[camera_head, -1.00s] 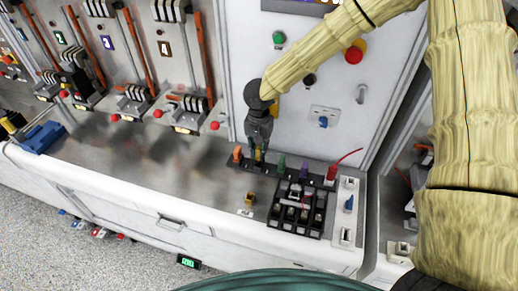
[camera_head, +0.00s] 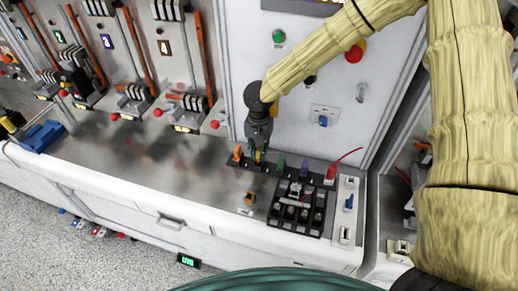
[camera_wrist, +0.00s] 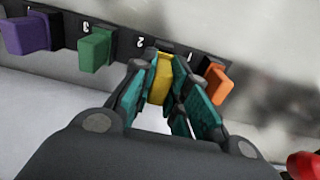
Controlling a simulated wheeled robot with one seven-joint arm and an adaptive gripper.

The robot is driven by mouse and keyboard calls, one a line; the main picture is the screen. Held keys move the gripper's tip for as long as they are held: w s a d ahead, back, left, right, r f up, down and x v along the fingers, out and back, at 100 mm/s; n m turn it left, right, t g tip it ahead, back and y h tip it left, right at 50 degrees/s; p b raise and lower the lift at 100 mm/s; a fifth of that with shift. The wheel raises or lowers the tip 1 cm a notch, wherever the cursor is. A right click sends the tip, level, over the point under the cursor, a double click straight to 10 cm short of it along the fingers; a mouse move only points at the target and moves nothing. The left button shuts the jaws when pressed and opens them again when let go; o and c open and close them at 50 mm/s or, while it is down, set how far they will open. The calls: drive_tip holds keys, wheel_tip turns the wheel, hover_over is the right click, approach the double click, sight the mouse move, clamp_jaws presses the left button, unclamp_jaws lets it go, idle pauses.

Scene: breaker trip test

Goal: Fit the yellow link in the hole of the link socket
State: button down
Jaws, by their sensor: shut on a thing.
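The yellow link (camera_wrist: 160,80) is upright between the two teal finger pads of my gripper (camera_wrist: 159,72) in the wrist view. My gripper is shut on it at position 2 of the dark numbered rack (camera_wrist: 125,47). In the head view my gripper (camera_head: 258,156) points down at the rack, and its fingers hide most of the link. I cannot tell whether the link's lower end is in the rack. A small yellow-brown block (camera_head: 250,198) stands on the bench in front of the rack; I cannot tell whether it is the link socket.
An orange link (camera_wrist: 217,82) is close right of my gripper in the wrist view. Green (camera_wrist: 96,48) and purple (camera_wrist: 27,34) links stand to the left. A black tray (camera_head: 298,213) sits at the right front of the bench. The bench is clear left of the rack.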

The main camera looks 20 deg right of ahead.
sight(259, 148)
drive_tip(key=shift+f, duration=1.35)
drive_tip(key=c, duration=1.3)
unclamp_jaws()
wheel_tip(259, 148, up, 12)
drive_tip(key=o, duration=1.3)
drive_tip(key=shift+c, duration=0.2)
drive_tip(key=shift+r, duration=0.1)
